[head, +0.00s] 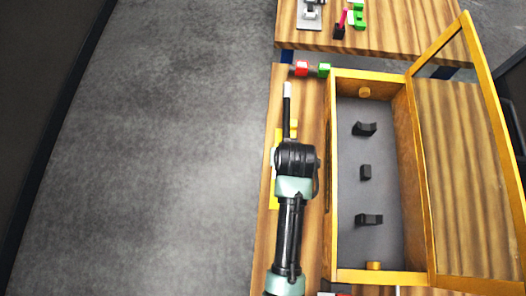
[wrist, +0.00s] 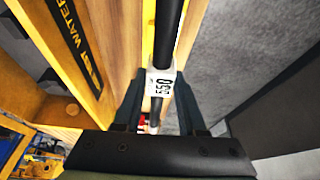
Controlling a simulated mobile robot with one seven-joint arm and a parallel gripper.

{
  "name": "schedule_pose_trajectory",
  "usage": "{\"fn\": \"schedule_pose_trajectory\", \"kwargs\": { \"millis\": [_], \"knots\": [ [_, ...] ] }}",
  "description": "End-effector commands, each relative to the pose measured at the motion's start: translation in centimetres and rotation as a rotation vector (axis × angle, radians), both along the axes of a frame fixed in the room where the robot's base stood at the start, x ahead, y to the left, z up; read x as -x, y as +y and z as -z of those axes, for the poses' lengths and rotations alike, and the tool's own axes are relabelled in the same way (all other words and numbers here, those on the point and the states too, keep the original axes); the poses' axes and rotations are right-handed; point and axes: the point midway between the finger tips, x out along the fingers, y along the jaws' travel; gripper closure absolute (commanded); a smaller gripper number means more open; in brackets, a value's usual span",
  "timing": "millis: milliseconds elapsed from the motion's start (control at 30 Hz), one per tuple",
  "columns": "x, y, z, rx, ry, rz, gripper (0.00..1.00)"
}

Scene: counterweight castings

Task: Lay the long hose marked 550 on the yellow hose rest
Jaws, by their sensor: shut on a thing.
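The long black hose shows in the wrist view (wrist: 168,35), with a white label (wrist: 160,82) reading 550. My gripper (wrist: 159,86) is shut on it at the label, one finger on each side. In the head view the hose (head: 286,112) sticks out beyond my wrist and ends in a pale tip; the rest of it is hidden by my arm. The yellow hose rest (head: 274,203) lies on the narrow wooden bench under my wrist, mostly covered. A yellow strip also shows behind the hose in the wrist view (wrist: 148,42). I cannot tell whether hose and rest touch.
A wooden box (head: 344,276) with black holders inside stands just right, its framed lid (head: 488,95) open to the right. Red (head: 301,68) and green (head: 324,69) pieces sit beyond the hose tip. A second table (head: 400,35) holds small items. Open floor lies left.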

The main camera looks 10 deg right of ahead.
Motion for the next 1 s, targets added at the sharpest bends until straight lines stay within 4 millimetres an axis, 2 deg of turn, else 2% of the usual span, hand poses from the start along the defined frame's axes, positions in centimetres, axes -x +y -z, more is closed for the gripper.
{"fn": "schedule_pose_trajectory", "kwargs": {
  "millis": [33,200,733,1000],
  "knots": [
    [0.0,-0.7,-0.6,-0.001,-0.002,0.016,1.0],
    [0.0,-1.6,-0.4,-0.002,-0.003,0.036,1.0],
    [0.0,-1.5,-0.5,-0.002,-0.004,0.036,1.0],
    [0.0,-1.5,2.2,-0.002,-0.003,0.036,1.0]
  ]
}}
